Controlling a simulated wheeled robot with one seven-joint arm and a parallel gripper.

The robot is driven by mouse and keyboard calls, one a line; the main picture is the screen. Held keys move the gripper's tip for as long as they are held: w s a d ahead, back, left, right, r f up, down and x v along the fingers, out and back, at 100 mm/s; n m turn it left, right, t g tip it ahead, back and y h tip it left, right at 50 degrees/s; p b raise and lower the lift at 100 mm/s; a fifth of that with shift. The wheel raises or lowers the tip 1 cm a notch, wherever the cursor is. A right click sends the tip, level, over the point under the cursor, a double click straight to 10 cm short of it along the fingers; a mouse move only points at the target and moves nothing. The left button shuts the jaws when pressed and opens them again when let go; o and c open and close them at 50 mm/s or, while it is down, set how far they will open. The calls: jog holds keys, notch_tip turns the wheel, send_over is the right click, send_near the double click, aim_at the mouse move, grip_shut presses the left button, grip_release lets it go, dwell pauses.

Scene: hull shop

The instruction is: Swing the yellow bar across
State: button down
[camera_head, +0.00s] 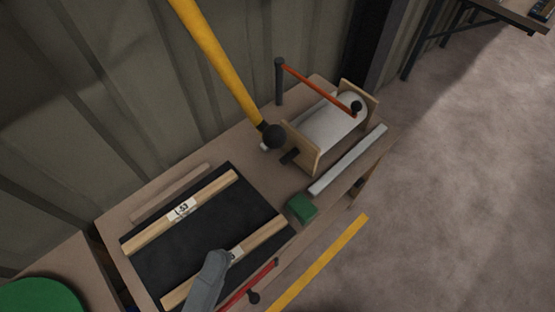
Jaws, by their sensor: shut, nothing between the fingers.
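The yellow bar (218,58) comes down from the top edge of the head view and slants to the right. It ends in a black ball knob (273,136), which shows in front of the back part of the bench. The bar's upper end is out of view. My gripper (218,262) is the grey shape at the bottom, in front of the black mat's lower batten. It appears shut and empty, well below and left of the knob, not touching the bar.
The bench (250,188) bears a black mat (190,232) with labelled battens, a green block (301,208), a grey strip (348,160) and a white roll (325,128). An orange bar (318,88) crosses above the roll. A red bar (248,285) lies at the front edge.

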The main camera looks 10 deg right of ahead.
jog(key=p, duration=0.5)
send_near(270, 146)
jog(key=x, duration=0.5)
jog(key=shift+w+d, duration=0.1)
jog(key=shift+w, duration=0.15)
jog(key=shift+w+d+r, duration=0.15)
jog(key=shift+w+d, duration=0.15)
jog(key=shift+w, duration=0.25)
